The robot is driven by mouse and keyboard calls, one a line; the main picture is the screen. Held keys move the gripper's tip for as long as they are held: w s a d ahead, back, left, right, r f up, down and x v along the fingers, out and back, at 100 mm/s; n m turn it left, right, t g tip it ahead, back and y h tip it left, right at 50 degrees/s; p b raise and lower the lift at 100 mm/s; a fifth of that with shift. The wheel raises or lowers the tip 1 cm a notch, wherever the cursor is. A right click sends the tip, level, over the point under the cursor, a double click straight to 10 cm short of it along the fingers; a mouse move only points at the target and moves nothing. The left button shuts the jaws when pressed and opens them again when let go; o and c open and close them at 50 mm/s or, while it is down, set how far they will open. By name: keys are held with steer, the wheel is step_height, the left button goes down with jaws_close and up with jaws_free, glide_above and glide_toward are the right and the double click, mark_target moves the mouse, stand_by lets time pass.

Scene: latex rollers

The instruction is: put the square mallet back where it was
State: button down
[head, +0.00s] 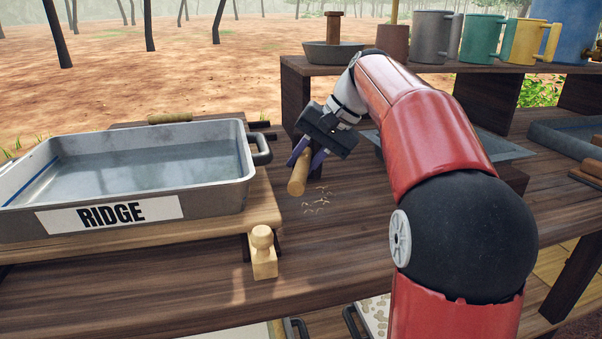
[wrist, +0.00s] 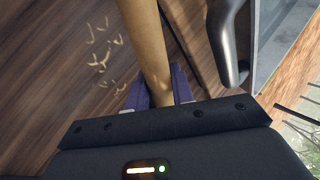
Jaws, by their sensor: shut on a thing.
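My gripper (head: 300,152) is shut on a pale wooden rod-shaped piece (head: 298,178), held over the dark table, right of the RIDGE tray. In the wrist view, this wooden piece (wrist: 146,40) runs from between the purple fingers (wrist: 158,92) to the top edge. No square head shows on it, so I cannot tell whether it is the square mallet. A small pale wooden piece with a square block and round knob (head: 263,255) stands upright near the table's front edge, apart from my gripper.
The grey metal RIDGE tray (head: 243,185) rests on a wooden board at left. Its dark handle (head: 262,149) is close to my gripper. Pale shavings (head: 317,201) lie on the table. Several mugs (head: 482,37) and a pan (head: 331,53) stand on the back shelf.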

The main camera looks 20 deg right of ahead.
steer(key=shift+f, duration=0.45)
steer(key=shift+r, duration=0.1)
steer(key=c, duration=1.2)
jaws_free()
steer(key=p+v, duration=0.2)
steer(key=v, duration=1)
